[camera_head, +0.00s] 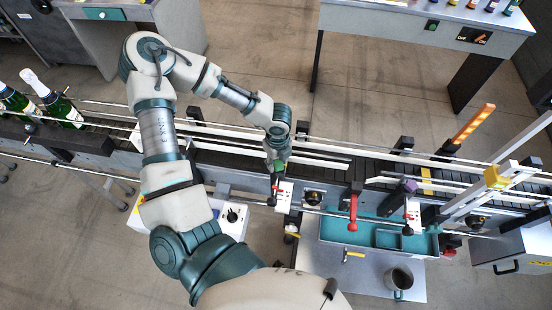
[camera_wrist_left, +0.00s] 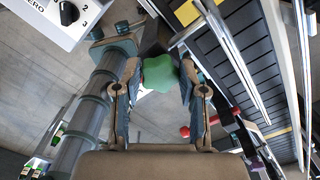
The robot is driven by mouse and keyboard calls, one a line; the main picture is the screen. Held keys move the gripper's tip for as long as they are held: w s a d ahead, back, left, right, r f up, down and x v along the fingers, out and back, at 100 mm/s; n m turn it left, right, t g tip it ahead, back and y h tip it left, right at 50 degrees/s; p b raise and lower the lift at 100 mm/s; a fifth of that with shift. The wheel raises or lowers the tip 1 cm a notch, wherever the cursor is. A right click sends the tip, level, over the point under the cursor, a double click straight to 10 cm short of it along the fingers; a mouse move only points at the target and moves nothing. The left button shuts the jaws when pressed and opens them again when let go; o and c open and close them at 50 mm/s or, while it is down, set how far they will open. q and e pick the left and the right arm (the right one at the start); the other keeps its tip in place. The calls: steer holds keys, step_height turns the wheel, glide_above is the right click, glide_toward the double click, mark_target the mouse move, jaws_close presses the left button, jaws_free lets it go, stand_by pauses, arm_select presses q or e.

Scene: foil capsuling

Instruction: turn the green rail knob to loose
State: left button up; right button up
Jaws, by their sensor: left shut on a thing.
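The green rail knob (camera_wrist_left: 160,73) shows in the left wrist view as a lobed green knob between my left gripper's fingers. My left gripper (camera_wrist_left: 158,80) is shut on it, one finger on each side. In the head view my left gripper (camera_head: 277,166) is over the rail at the near side of the conveyor, and the knob is mostly hidden by it. Which way the knob is turned cannot be told. My right gripper is not in view.
The conveyor (camera_head: 330,167) runs across the view with guide rails. Green bottles (camera_head: 62,110) stand at its left end. A red lever (camera_head: 353,212), a teal tray (camera_head: 340,234) and a mug (camera_head: 399,280) are to the right. A white dial box (camera_head: 232,226) is close at the left.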

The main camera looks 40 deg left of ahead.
mark_target(279, 164)
arm_select(q)
steer(key=shift+s+d+n, duration=0.1)
steer(key=shift+d+n, duration=0.05)
steer(key=shift+n, duration=0.25)
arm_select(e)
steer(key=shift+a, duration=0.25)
arm_select(q)
steer(key=o, duration=1.1)
steer(key=shift+d, duration=0.1)
steer(key=shift+o, duration=0.2)
steer(key=shift+d+r, duration=0.15)
steer(key=shift+d, duration=0.05)
step_height(279, 164, up, 12)
steer(key=shift+d, duration=0.2)
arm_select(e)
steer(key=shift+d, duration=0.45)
arm_select(q)
steer(key=shift+a, duration=0.3)
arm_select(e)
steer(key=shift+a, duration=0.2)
arm_select(q)
steer(key=shift+a, duration=0.1)
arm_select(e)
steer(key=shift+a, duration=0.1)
